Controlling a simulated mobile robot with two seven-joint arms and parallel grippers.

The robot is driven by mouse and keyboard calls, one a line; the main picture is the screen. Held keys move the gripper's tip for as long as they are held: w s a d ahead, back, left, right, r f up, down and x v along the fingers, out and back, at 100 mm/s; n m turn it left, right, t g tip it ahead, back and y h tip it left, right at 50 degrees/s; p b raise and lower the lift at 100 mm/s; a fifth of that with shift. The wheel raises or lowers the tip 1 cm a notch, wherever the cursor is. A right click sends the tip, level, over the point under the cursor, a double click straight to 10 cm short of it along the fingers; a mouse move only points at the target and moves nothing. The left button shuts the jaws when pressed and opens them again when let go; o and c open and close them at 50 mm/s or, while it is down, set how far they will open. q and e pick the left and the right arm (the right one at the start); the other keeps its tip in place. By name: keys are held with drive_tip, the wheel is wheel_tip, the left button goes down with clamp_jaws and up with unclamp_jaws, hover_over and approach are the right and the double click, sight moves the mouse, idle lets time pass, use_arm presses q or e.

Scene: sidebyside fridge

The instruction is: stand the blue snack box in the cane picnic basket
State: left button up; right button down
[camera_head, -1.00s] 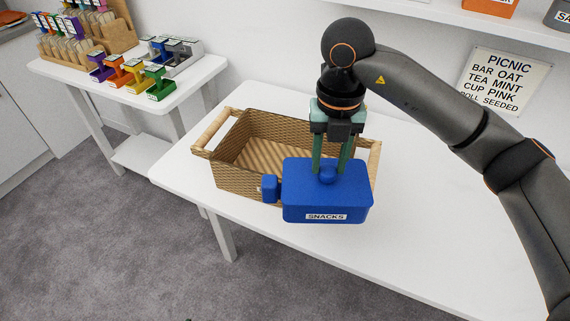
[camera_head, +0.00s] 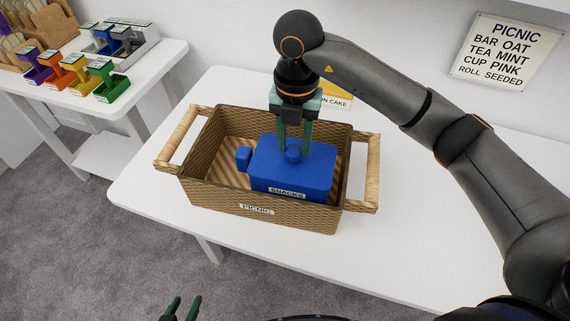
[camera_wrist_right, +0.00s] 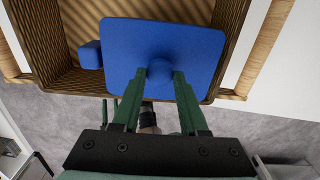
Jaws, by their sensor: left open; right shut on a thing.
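The blue snack box (camera_head: 308,166), labelled SNACKS, is upright inside the right part of the cane picnic basket (camera_head: 210,194), its label partly cut off by the basket's front wall. My right gripper (camera_head: 293,152) is shut on the round knob of the box's lid from above. In the right wrist view the blue snack box (camera_wrist_right: 190,45) lies within the basket walls, and the fingers (camera_wrist_right: 160,78) pinch its knob. I cannot tell whether the box touches the basket floor. My left gripper (camera_head: 182,310) is open and empty at the bottom edge, away from the basket.
The basket stands on a white table (camera_head: 400,215) with clear room to its right. A yellow card or box (camera_head: 338,100) is behind the arm. A side table at left holds coloured bins (camera_head: 75,75). A PICNIC list sign (camera_head: 506,48) hangs on the wall.

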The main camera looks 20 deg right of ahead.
sight(294, 163)
drive_tip(key=shift+f, duration=3.15)
drive_tip(key=shift+c, duration=2.2)
unclamp_jaws()
drive_tip(key=shift+f, duration=0.15)
wheel_tip(294, 163, up, 12)
drive_tip(key=shift+r+p, duration=0.15)
drive_tip(key=shift+p, duration=0.15)
